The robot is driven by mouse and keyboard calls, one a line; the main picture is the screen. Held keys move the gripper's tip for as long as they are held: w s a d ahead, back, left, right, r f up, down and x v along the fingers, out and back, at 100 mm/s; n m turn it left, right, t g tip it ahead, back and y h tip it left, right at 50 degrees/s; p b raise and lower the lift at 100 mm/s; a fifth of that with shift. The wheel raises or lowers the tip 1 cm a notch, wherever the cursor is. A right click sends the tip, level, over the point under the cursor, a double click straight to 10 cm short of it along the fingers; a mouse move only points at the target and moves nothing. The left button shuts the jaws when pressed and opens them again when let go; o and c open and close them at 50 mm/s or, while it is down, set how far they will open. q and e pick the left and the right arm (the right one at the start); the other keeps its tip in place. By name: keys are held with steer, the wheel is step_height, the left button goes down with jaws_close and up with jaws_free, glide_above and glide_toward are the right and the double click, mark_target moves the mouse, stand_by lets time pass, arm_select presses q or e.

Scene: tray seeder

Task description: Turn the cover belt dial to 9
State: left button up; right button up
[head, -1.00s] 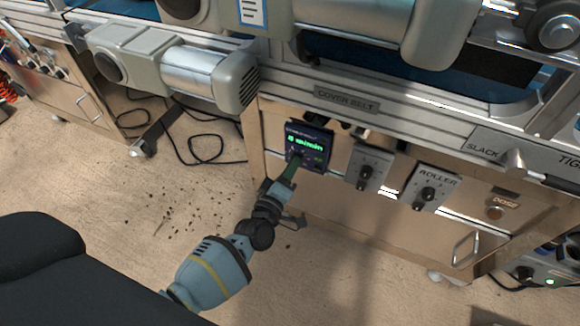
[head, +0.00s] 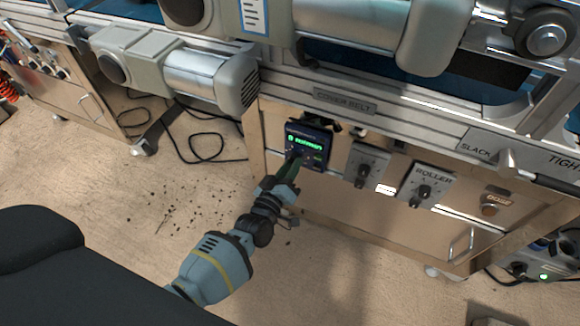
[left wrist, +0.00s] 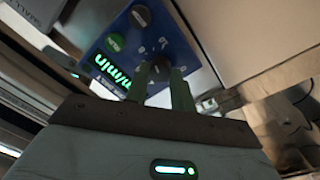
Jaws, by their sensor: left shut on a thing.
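The display's figures are too small to read surely. My left gripper (head: 291,165) reaches up to the panel's lower part. In the left wrist view its two green fingers (left wrist: 161,84) are closed on a dark knob (left wrist: 160,68) on the blue panel (left wrist: 187,48), the cover belt dial. The fingers hide much of this dial and its pointer. A second black knob (left wrist: 140,16) and a green button (left wrist: 114,42) are on the same panel. My right gripper is not in view.
To the right are a grey dial box (head: 367,166), the ROLLER dial box (head: 428,186) and a DOSE button (head: 489,210). A SLACK/TIGHT lever (head: 508,160) sits above them. A motor (head: 190,72) overhangs at upper left. Cables (head: 205,150) and dark crumbs lie on the floor.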

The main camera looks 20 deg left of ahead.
arm_select(q)
steer(key=o, duration=0.9)
steer(key=shift+o, duration=0.4)
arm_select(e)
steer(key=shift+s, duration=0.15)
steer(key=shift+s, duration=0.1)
arm_select(q)
steer(key=shift+s, duration=0.1)
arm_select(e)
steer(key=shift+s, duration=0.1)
arm_select(q)
steer(key=s+p, duration=0.2)
steer(key=s, duration=0.5)
steer(key=shift+s+a+f, duration=0.15)
steer(key=shift+s+a, duration=0.1)
steer(key=shift+s, duration=0.05)
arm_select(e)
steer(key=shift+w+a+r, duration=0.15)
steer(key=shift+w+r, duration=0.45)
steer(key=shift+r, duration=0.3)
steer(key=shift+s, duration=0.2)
